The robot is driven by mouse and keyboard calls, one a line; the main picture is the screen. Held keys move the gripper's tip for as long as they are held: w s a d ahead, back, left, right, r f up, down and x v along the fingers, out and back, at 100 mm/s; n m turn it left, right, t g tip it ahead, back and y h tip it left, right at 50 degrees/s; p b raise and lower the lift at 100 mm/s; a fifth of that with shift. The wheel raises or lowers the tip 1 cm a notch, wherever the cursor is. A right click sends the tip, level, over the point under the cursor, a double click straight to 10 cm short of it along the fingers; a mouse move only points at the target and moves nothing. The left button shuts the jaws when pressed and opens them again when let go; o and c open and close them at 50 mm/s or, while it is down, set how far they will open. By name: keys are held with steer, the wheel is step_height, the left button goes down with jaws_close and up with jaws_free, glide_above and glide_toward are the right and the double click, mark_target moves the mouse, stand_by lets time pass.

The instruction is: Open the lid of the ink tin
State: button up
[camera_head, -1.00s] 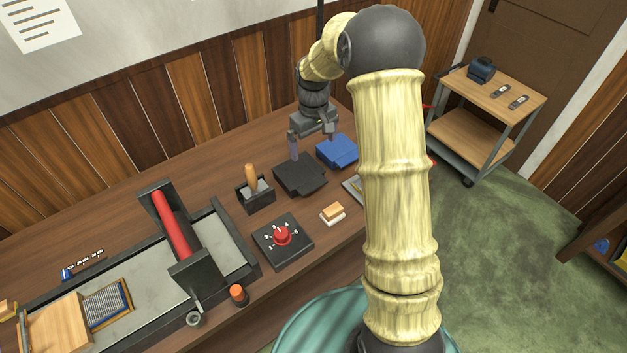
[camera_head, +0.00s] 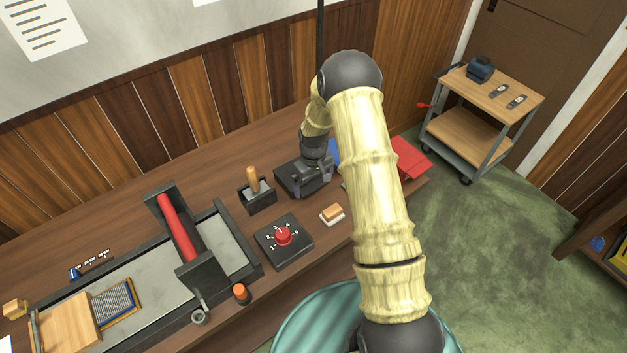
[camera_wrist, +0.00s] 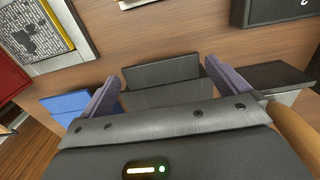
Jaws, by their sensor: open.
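A flat black tin (camera_head: 284,178) stands on the wooden bench below my gripper, and its lid looks shut. In the wrist view the black tin (camera_wrist: 166,97) lies between and beyond my fingers. A blue tin (camera_head: 334,152) is mostly hidden behind my arm, and a red tin (camera_head: 410,158) lies to the right. The blue tin (camera_wrist: 68,104) and the red tin (camera_wrist: 10,78) also show at the left of the wrist view. My gripper (camera_head: 309,182) is open and empty over the black tin, with its purple fingers (camera_wrist: 163,72) spread. I cannot tell whether they touch it.
A dark holder (camera_head: 257,197) with a wooden-handled tool stands left of the black tin. A red dial box (camera_head: 283,240) and a small wooden block (camera_head: 332,213) are in front. A press with a red roller (camera_head: 180,228) fills the left. A cart (camera_head: 470,130) stands right.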

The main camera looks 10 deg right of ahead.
steer(key=shift+f, duration=0.35)
steer(key=c, duration=1.1)
steer(key=shift+r, duration=0.1)
steer(key=shift+r, duration=0.1)
